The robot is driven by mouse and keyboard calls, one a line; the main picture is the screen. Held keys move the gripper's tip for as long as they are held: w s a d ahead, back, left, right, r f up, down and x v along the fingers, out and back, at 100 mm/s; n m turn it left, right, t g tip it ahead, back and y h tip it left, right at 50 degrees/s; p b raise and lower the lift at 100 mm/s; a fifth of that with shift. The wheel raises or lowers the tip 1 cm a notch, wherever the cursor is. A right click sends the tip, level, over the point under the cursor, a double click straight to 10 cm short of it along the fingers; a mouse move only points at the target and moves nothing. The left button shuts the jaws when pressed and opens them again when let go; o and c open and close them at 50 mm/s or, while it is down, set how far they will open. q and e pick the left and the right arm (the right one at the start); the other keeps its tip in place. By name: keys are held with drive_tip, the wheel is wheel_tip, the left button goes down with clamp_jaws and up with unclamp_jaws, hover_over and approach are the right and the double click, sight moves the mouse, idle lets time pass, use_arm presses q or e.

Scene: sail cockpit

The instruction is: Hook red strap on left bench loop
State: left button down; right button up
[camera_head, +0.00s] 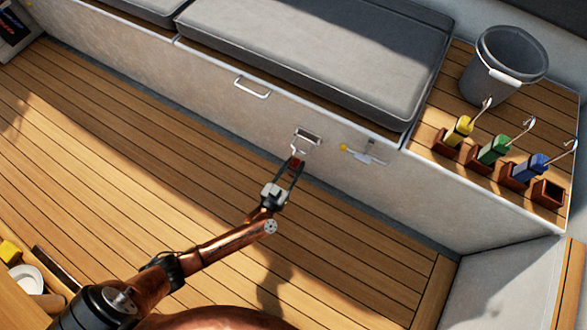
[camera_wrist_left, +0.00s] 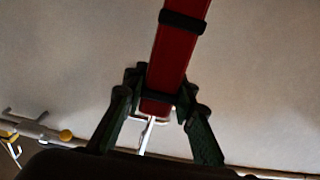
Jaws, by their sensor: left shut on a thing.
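My left gripper (camera_head: 294,168) is shut on the red strap (camera_head: 295,162), low in front of the bench's pale front wall. In the left wrist view the red strap (camera_wrist_left: 170,65) with dark bands lies between the two fingers of my left gripper (camera_wrist_left: 158,100). Its metal hook (camera_head: 299,149) points toward a small metal bracket (camera_head: 307,136) on the wall. The hook tip overlaps the bracket in the head view; I cannot tell whether they touch or are engaged. A silver U-shaped loop (camera_head: 252,87) sits further left on the wall. My right gripper is not in view.
A yellow-knobbed metal latch (camera_head: 364,153) is right of the bracket. Grey cushions (camera_head: 320,50) top the bench. At the right stand a grey bucket (camera_head: 505,65), yellow (camera_head: 459,131), green (camera_head: 494,149) and blue (camera_head: 530,167) straps in holders, and an empty holder (camera_head: 548,192). The floor is mostly clear.

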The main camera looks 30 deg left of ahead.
use_arm(q)
drive_tip(key=shift+w+f+b, duration=0.8)
drive_tip(key=shift+w+f, duration=0.75)
drive_tip(key=shift+f, duration=0.15)
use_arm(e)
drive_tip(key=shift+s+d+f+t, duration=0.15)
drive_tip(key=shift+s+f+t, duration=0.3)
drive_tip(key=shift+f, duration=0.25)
use_arm(q)
drive_tip(key=c, duration=1.5)
unclamp_jaws()
drive_tip(key=shift+f, duration=0.1)
drive_tip(key=shift+s, duration=0.1)
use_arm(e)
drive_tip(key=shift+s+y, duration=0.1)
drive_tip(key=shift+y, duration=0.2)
use_arm(q)
drive_tip(key=s, duration=1.1)
drive_tip(key=shift+s+a, duration=0.15)
drive_tip(key=shift+s, duration=0.25)
